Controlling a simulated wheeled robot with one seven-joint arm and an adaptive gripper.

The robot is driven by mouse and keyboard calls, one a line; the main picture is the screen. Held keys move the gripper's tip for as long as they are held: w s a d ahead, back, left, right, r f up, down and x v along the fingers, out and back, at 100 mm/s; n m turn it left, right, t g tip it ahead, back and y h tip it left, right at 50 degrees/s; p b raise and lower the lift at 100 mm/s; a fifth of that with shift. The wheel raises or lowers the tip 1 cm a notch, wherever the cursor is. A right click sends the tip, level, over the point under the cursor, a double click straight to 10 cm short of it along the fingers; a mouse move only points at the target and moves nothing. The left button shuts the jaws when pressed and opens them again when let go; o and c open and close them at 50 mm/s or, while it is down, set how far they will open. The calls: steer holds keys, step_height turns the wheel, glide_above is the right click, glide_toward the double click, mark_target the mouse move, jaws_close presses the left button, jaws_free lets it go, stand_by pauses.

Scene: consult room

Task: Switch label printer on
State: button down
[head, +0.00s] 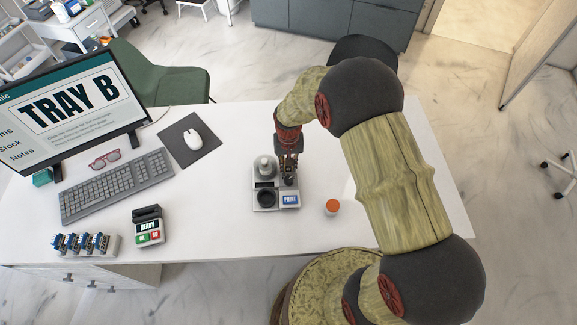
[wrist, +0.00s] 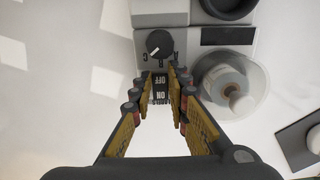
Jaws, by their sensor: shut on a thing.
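The label printer (head: 262,204) is a grey device on the white desk, with a blue PRINT panel (head: 290,199) and a dark round well. In the wrist view its grey body (wrist: 160,20) carries a black rotary knob (wrist: 159,43) and an ON/OFF switch (wrist: 161,90). My gripper (head: 288,178) points down at the printer's far right part. In the wrist view its fingers are on either side of the switch, shut on it. The finger pads partly cover the switch. I cannot tell which way it is set.
An orange-capped container (head: 332,207) is right of the printer. A READY terminal (head: 148,226), keyboard (head: 118,185), monitor (head: 70,110) and mouse pad (head: 189,140) lie left. Desk between the printer and the terminal is clear.

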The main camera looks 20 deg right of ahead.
steer(key=shift+r+g+p, duration=0.1)
steer(key=shift+g+p, duration=0.2)
steer(key=shift+p, duration=0.05)
steer(key=shift+w+d+g+y+p, duration=0.1)
steer(key=shift+w+g+y+p, duration=0.15)
steer(key=shift+g+p, duration=0.35)
steer(key=shift+w+g+y+p, duration=0.2)
steer(key=shift+g+p, duration=0.25)
steer(key=shift+g, duration=0.25)
steer(key=c, duration=2)
jaws_free()
steer(key=a+v, duration=0.1)
steer(key=v, duration=1.1)
steer(key=shift+d, duration=0.45)
